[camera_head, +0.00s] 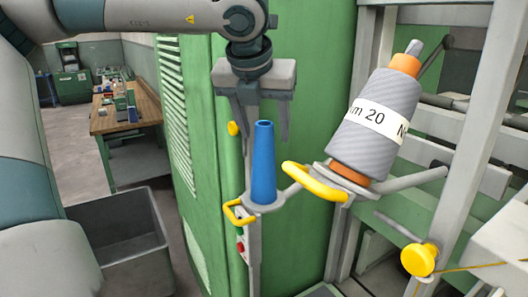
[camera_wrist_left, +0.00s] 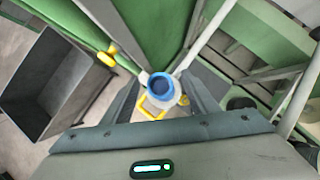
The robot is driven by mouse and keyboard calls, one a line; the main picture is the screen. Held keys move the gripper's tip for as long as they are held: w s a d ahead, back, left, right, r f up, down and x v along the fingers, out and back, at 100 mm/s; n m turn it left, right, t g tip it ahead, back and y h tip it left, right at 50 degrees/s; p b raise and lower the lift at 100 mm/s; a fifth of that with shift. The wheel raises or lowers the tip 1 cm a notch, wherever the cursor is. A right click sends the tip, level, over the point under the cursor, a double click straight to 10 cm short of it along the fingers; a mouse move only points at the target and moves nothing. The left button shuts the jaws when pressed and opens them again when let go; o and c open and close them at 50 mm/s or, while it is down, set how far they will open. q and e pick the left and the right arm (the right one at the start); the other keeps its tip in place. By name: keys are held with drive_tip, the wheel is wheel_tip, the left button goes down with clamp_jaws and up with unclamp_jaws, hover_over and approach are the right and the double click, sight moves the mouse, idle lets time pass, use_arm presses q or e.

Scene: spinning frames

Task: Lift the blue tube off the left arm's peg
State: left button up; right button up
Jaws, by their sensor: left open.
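The blue tube (camera_head: 263,165) stands upright on the left arm's peg, on a small grey plate with a yellow handle (camera_head: 238,213). In the left wrist view I look down on the tube's open round top (camera_wrist_left: 160,87). The peg itself is hidden inside the tube. My left gripper (camera_head: 265,134) points down from above, open and empty. Its fingers are on either side of the tube's upper end, with the tube between them in the left wrist view. I cannot tell whether either finger touches it. My right gripper is not in view.
A grey yarn bobbin (camera_head: 372,128) with orange ends leans on the neighbouring arm, close to the right, with a yellow handle (camera_head: 314,182). A green machine cabinet (camera_head: 200,140) stands behind. A grey bin (camera_head: 122,235) is at lower left. A yellow knob (camera_head: 419,259) is at lower right.

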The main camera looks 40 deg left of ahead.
use_arm(q)
clamp_jaws()
drive_tip(key=shift+r, duration=0.1)
drive_tip(key=shift+w+r+b, duration=0.1)
drive_tip(key=shift+r+b, duration=0.3)
drive_tip(key=shift+r, duration=0.1)
wheel_tip(320, 180, up, 8)
drive_tip(key=b, duration=0.3)
drive_tip(key=shift+r, duration=0.4)
